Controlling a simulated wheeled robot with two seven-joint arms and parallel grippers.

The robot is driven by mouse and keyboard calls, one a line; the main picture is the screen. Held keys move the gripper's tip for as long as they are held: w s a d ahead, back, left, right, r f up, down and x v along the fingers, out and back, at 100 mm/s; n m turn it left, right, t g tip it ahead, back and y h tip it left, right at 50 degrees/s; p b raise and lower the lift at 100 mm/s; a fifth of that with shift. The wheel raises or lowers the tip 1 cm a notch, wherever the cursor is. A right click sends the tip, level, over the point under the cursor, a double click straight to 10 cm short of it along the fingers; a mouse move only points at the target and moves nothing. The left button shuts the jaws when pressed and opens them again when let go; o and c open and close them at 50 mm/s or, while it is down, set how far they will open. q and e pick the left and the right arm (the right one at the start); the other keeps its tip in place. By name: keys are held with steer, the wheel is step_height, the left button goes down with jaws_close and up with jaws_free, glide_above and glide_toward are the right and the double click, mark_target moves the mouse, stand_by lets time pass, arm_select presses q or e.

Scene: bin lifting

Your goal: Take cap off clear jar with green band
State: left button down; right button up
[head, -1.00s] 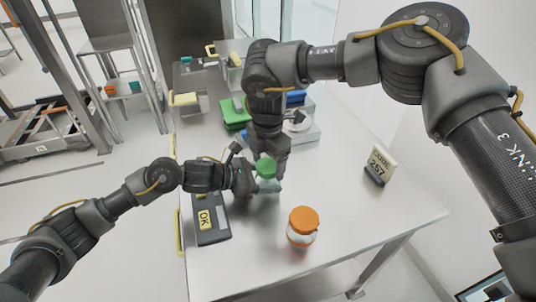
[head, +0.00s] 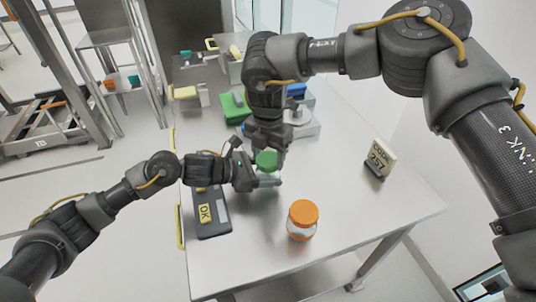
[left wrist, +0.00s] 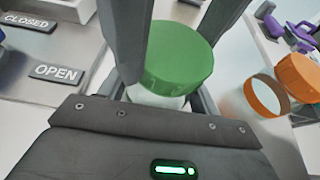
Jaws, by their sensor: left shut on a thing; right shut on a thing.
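A clear jar (head: 268,180) with a green cap (head: 265,161) stands upright at mid-table in the head view. My left gripper (head: 262,182) comes in from the left and is shut on the jar's body below the cap. My right gripper (head: 267,152) points down from above and is shut on the green cap, a finger on each side. In the left wrist view the green cap (left wrist: 178,58) sits between dark fingers, with a strip of the pale jar (left wrist: 155,98) below it. The cap appears to be on the jar; any green band is hidden.
A jar with an orange cap (head: 303,213) stands at the front. A dark device marked OK (head: 211,214) lies left and a code sign (head: 380,158) stands right. Green (head: 234,107) and blue items are behind. The right front of the table (head: 350,215) is clear.

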steer(key=o, duration=1.1)
steer(key=shift+r, duration=0.15)
step_height(320, 180, up, 4)
steer(key=shift+f, duration=0.1)
steer(key=shift+r, duration=0.3)
steer(key=shift+c, duration=0.5)
step_height(320, 180, up, 3)
steer(key=m, duration=0.3)
steer(key=shift+r+m, duration=0.2)
steer(key=shift+m, duration=0.1)
steer(key=shift+f, duration=4.05)
